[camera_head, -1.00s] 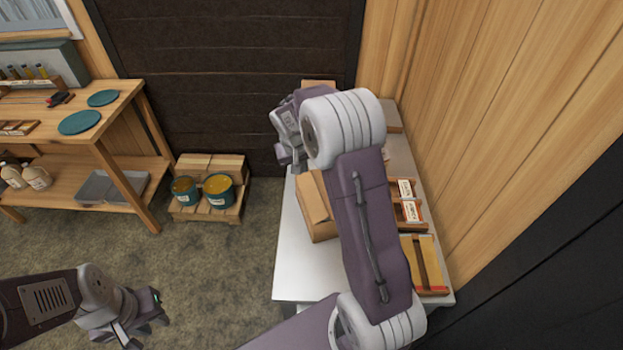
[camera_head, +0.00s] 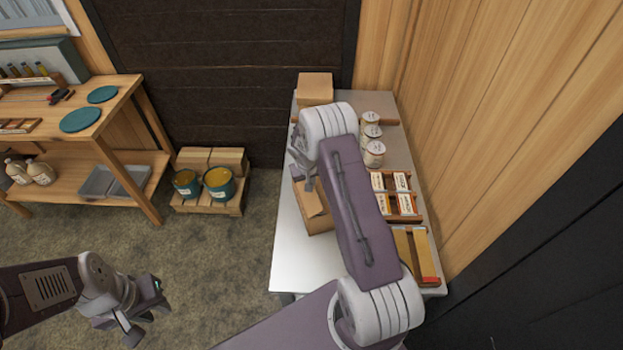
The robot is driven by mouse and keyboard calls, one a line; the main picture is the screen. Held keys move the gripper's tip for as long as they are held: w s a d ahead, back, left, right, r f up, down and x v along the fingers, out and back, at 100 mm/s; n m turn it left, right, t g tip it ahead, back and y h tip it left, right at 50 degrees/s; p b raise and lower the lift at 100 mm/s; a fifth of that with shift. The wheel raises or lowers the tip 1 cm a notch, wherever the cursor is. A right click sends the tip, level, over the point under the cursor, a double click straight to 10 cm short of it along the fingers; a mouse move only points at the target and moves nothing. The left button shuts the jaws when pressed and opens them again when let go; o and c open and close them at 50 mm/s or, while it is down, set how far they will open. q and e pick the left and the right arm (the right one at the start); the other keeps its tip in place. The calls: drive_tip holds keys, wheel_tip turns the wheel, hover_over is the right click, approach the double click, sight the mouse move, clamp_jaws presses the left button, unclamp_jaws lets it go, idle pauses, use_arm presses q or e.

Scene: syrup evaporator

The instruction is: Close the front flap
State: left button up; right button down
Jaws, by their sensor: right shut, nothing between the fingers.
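A brown cardboard box (camera_head: 316,215) stands on the white table (camera_head: 300,262) under my right forearm. Its top and right side are partly covered by my arm, and I cannot make out how its front flap stands. My left gripper (camera_head: 147,319) is open and empty over the floor at the lower left, far from the box.
A smaller box (camera_head: 315,88) and several white tins (camera_head: 373,150) stand at the table's back. Labelled wooden racks (camera_head: 402,204) and a yellow tray (camera_head: 416,256) line its right side by the plank wall. The table's front left is bare.

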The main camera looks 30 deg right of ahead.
drive_tip(key=shift+a, duration=0.1)
drive_tip(key=d+f+b, duration=0.1)
drive_tip(key=b, duration=0.1)
drive_tip(key=d+f+b, duration=0.1)
drive_tip(key=b, duration=0.1)
drive_tip(key=shift+s+f, duration=0.15)
drive_tip(key=shift+s, duration=0.05)
drive_tip(key=shift+d+b, duration=0.15)
drive_tip(key=shift+b, duration=0.3)
drive_tip(key=shift+r, duration=0.2)
drive_tip(key=shift+r+p, duration=0.75)
